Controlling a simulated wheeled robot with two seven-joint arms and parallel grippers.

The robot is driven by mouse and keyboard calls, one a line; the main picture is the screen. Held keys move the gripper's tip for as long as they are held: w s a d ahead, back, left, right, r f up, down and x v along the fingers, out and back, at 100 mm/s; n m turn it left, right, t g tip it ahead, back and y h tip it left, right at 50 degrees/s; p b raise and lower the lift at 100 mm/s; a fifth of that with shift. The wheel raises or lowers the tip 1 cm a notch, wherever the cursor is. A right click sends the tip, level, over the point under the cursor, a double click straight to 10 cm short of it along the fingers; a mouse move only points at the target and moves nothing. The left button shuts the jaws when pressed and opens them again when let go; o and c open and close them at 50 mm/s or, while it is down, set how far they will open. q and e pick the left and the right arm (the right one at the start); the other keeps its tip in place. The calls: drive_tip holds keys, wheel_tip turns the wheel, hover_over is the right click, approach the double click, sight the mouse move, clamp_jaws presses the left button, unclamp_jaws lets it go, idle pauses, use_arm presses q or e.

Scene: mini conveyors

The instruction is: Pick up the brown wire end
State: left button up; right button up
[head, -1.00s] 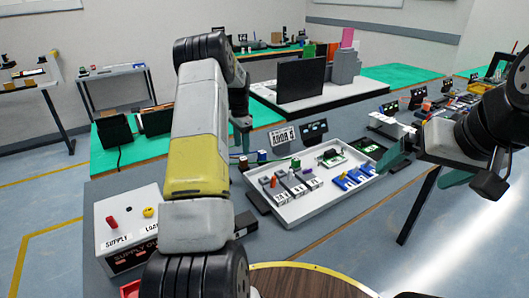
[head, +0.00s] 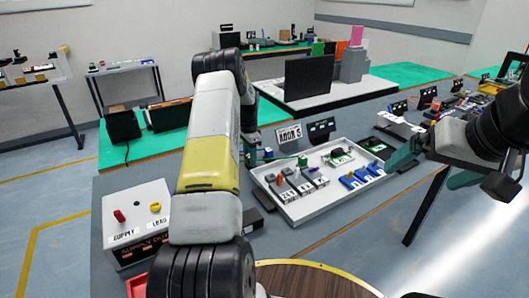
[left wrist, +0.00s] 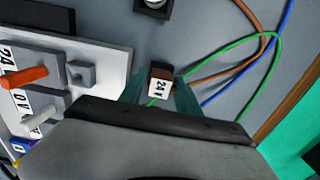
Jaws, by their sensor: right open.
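The brown wire end (left wrist: 161,72) is a small brown block with a white "24V" label, on the grey table in the left wrist view. My left gripper (left wrist: 160,98) has its translucent green fingers on both sides of it. The fingers are at or very close to its sides; I cannot tell whether they press on it. In the head view my left arm hides most of this gripper. A brown wire (left wrist: 245,62) runs with green and blue wires to the right of it. My right gripper (head: 432,165) is open and empty at the right, away from the wire end.
A white tray (head: 290,213) holds terminal blocks with coloured levers, blue parts and a green board. Its edge (left wrist: 118,65) is close left of my left gripper. A white supply box (head: 135,225) stands at the front left. A black screen (head: 308,80) stands behind.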

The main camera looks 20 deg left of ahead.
use_arm(q)
clamp_jaws()
drive_tip(key=shift+r, duration=0.1)
